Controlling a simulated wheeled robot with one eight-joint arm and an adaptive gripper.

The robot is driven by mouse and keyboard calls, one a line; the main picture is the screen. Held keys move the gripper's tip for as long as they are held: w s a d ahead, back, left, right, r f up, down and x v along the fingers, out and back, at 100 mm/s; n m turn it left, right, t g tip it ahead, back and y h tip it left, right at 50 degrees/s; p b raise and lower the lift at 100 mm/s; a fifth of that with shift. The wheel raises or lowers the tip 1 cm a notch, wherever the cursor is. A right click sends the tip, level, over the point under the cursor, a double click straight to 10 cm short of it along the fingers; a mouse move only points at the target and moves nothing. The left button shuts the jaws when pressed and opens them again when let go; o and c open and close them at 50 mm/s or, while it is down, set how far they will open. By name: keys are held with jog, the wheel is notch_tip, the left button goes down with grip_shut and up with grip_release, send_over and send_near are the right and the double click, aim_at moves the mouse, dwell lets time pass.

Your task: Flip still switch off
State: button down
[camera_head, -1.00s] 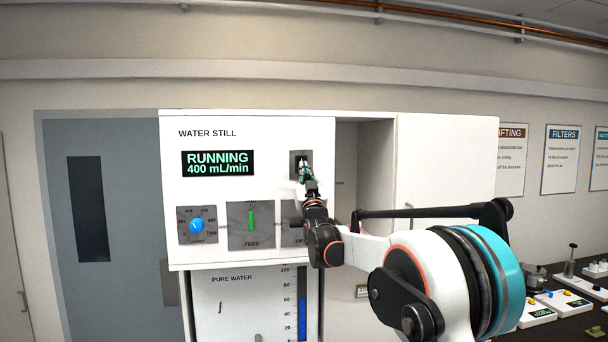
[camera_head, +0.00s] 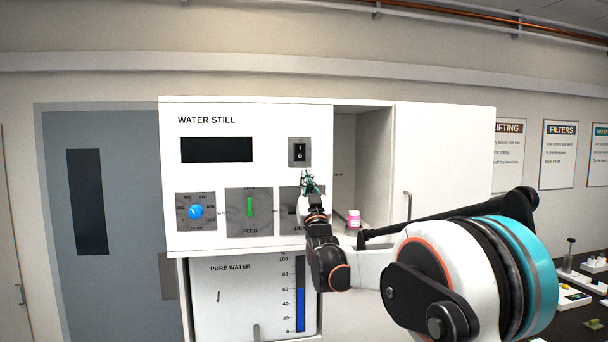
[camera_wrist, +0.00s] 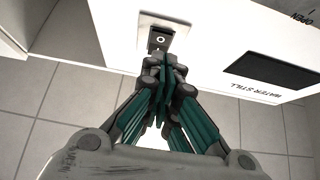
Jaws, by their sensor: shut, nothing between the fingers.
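The water still (camera_head: 264,104) is a white panel with a black rocker power switch (camera_head: 299,152) on a grey plate at its upper right. The switch bears I and O marks; which side is pressed in is too small to tell. The still's display (camera_head: 216,150) is dark and blank. My gripper (camera_head: 307,176) is shut and empty, just below the switch and apart from it in the head view. In the wrist view the closed fingertips (camera_wrist: 163,60) lie near the switch (camera_wrist: 160,39), whose O mark shows.
A blue dial (camera_head: 196,212), a green feed lever (camera_head: 250,207) and a drain control, partly hidden by my gripper, sit below. A pink-and-white jar (camera_head: 354,218) stands in the open cabinet bay. A pure water gauge (camera_head: 300,290) is underneath.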

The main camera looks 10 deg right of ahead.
jog(key=s+f+g+b, duration=0.9)
jog(key=s+f+b, duration=0.6)
jog(key=s+f, duration=1.2)
jog(key=s+f+g+b, duration=0.9)
jog(key=s+f+b, duration=0.6)
jog(key=s+f, duration=1.3)
notch_tip(320, 180, down, 8)
jog(key=shift+s+d+f, duration=0.1)
jog(key=shift+s+d, duration=0.05)
jog(key=shift+d, duration=0.2)
